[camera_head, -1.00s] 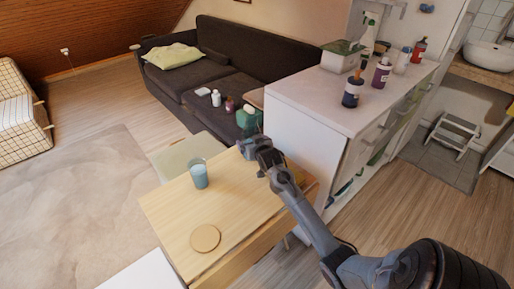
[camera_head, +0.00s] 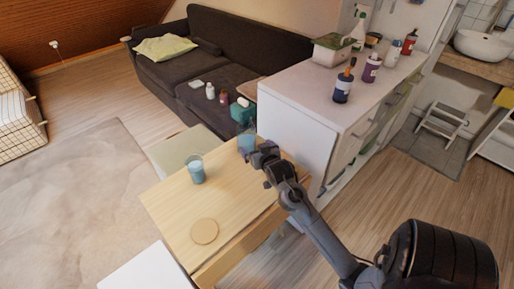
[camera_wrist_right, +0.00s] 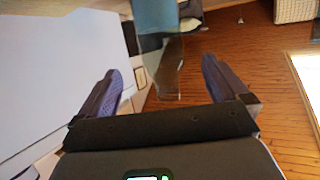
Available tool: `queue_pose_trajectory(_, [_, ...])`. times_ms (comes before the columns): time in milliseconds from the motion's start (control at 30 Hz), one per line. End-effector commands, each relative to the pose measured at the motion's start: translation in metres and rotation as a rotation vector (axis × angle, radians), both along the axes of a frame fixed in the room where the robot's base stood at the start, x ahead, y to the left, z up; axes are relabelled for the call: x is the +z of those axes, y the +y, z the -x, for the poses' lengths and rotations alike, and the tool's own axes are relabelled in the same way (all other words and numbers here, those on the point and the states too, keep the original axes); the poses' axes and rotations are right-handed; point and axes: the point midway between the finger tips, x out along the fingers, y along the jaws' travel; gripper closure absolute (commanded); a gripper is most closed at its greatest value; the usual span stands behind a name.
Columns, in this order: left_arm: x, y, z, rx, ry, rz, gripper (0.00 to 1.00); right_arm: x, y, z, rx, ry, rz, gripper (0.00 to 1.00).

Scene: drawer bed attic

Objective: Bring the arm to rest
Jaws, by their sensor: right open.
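My right gripper (camera_head: 258,158) is over the far right part of the wooden table (camera_head: 180,215). It is open and empty. A clear bluish glass (camera_head: 247,144) stands just beyond its fingers at the table's far edge. In the right wrist view the same glass (camera_wrist_right: 160,55) shows ahead, between the open fingers (camera_wrist_right: 162,72), with gaps on both sides. My left gripper is not in view.
A second glass (camera_head: 196,171) with blue contents and a round wooden coaster (camera_head: 204,232) are on the table. A white cabinet (camera_head: 300,125) topped with several bottles stands close right of my gripper. A chair (camera_head: 180,148) and dark sofa (camera_head: 215,65) lie beyond.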

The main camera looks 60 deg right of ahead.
Motion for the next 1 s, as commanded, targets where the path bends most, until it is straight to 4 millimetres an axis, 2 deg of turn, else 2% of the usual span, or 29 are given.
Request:
queue_pose_trajectory(367, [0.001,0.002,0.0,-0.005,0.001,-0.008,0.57,0.0,0.0,0.001,0.0,0.003,0.0,0.0])
queue_pose_trajectory(467, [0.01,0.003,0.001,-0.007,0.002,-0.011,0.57,0.002,0.0,0.007,0.0,0.023,-0.001,0.0])
queue_pose_trajectory(567, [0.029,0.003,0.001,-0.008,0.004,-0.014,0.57,0.0,0.009,0.016,0.017,0.069,-0.004,0.0])
queue_pose_trajectory(667, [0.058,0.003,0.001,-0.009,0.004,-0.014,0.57,0.006,0.041,0.024,0.081,0.122,-0.007,0.0])
queue_pose_trajectory(767, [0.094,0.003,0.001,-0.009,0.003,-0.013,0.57,0.015,0.102,0.036,0.201,0.209,-0.033,0.0])
queue_pose_trajectory(800, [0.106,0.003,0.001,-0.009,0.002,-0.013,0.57,0.017,0.132,0.044,0.256,0.257,-0.052,0.0])
queue_pose_trajectory(900, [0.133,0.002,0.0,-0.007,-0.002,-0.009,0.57,0.023,0.203,0.069,0.391,0.385,-0.105,0.0])
queue_pose_trajectory(1000, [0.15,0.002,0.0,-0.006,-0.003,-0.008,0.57,0.031,0.263,0.099,0.511,0.507,-0.153,0.0])
